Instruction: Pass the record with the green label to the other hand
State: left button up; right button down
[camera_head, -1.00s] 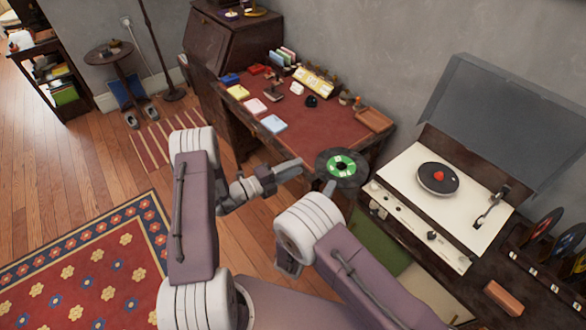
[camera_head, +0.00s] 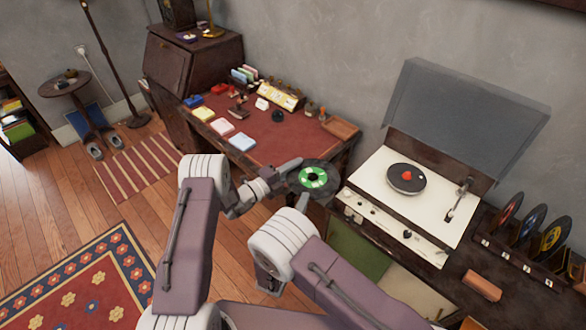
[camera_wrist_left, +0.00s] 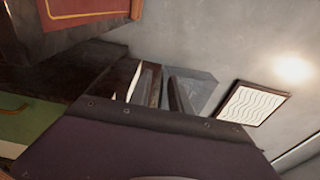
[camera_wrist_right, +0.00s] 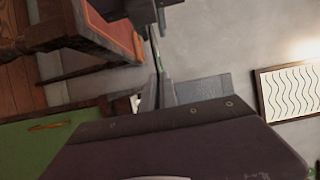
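The black record with the green label (camera_head: 313,177) is in the air in front of the desk in the head view. My right gripper (camera_head: 304,199) is shut on its lower edge. In the right wrist view the record (camera_wrist_right: 156,52) shows nearly edge-on, rising from between my right fingers (camera_wrist_right: 159,94). My left gripper (camera_head: 292,167) is at the record's upper left edge; I cannot tell whether it touches. In the left wrist view my left fingers (camera_wrist_left: 164,90) stand apart with a gap between them. The record is not clearly made out there.
A turntable (camera_head: 365,192) with a raised lid (camera_head: 465,120) and a black record on it stands right of my grippers. Several records stand in a rack (camera_head: 510,258) at far right. The desk (camera_head: 275,140) behind holds small items.

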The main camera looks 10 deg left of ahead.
pick_arm(q)
grip_shut()
dwell(1.1)
pick_arm(e)
jog(key=c, duration=1.6)
grip_release()
jog(key=shift+o, duration=0.2)
jog(key=shift+d, duration=0.15)
